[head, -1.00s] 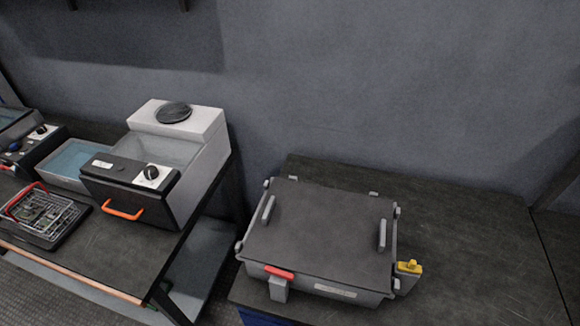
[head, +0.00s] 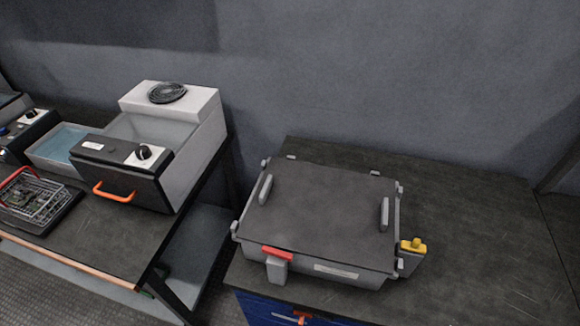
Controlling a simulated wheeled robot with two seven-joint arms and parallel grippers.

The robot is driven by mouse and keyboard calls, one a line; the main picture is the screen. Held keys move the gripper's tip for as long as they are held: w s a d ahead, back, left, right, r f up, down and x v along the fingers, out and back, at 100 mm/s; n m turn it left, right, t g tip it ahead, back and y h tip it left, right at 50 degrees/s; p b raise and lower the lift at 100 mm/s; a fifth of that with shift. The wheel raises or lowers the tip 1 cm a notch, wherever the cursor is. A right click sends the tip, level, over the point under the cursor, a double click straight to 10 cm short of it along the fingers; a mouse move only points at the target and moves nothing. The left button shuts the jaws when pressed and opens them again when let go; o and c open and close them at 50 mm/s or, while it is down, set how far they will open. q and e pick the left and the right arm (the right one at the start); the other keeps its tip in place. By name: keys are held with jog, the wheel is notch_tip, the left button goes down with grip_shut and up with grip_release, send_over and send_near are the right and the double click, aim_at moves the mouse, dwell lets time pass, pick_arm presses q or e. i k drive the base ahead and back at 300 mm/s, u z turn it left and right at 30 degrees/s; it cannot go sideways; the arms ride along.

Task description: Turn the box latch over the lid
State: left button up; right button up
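The grey box (head: 300,262) stands on the dark bench at the right in the head view. Its flat dark lid (head: 322,212) lies on top, with two upright light grey handles near its left and right sides. A red latch bar (head: 277,252) sits on a grey block (head: 277,271) at the box's front, left of a white label. A yellow latch piece with a knob (head: 413,246) sits on a grey block at the right side; it appears to stick out away from the lid. Neither of my grippers is in view.
The bench top (head: 480,235) is clear right of the box. At the left, another bench holds a grey tank machine (head: 125,172) with an orange handle and a wire basket (head: 38,200). A gap separates the benches. A blue drawer front (head: 275,311) shows below the box.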

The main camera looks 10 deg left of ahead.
aim_at(278, 254)
jog(key=z, duration=1.15)
jog(key=k, duration=0.8)
jog(key=u, duration=1.5)
